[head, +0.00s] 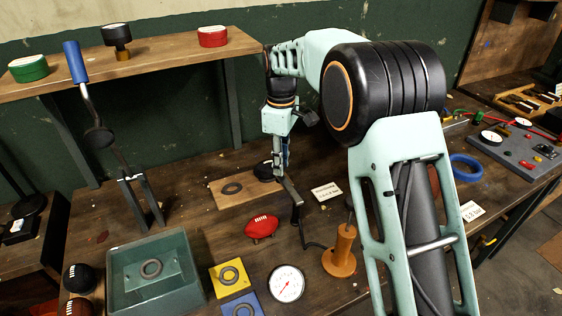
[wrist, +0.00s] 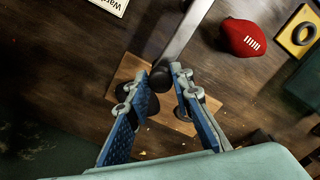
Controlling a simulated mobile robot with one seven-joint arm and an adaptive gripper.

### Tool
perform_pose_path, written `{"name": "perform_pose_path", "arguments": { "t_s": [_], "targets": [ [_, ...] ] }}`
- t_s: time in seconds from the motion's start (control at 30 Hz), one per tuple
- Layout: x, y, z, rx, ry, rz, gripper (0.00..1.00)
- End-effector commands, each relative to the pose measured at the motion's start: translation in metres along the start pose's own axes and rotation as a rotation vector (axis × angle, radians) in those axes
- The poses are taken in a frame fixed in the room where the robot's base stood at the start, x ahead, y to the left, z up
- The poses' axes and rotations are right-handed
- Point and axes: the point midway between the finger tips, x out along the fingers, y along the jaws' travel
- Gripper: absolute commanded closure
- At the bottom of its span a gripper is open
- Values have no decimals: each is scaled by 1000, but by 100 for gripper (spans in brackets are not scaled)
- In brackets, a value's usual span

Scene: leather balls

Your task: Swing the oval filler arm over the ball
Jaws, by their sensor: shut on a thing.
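The oval filler arm is a flat grey metal bar (head: 289,190) with a dark end. In the wrist view the bar (wrist: 186,30) runs down to a dark round knob (wrist: 160,77) between my fingertips. My gripper (head: 281,168) points down at the bar's far end and is shut on its knob; it also shows with blue finger pads in the wrist view (wrist: 162,84). The red oval ball (head: 262,226) with white laces sits in front of and left of the bar, apart from it; it also shows in the wrist view (wrist: 243,38).
A wooden board (head: 228,190) with a dark ring lies behind the ball. A round gauge (head: 286,283) and an orange-brown pump (head: 341,252) with a hose stand in front. A green tank (head: 120,262) and black lever press (head: 140,195) are at left. A shelf (head: 150,58) hangs above.

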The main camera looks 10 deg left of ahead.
Motion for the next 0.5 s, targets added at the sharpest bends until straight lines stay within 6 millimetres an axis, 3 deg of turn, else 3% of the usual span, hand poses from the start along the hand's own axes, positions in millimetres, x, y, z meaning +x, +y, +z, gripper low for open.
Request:
{"name": "perform_pose_path", "arguments": {
  "t_s": [0.5],
  "targets": [
    [-1,-4,-4,-55,1,-1,100]
  ]
}}
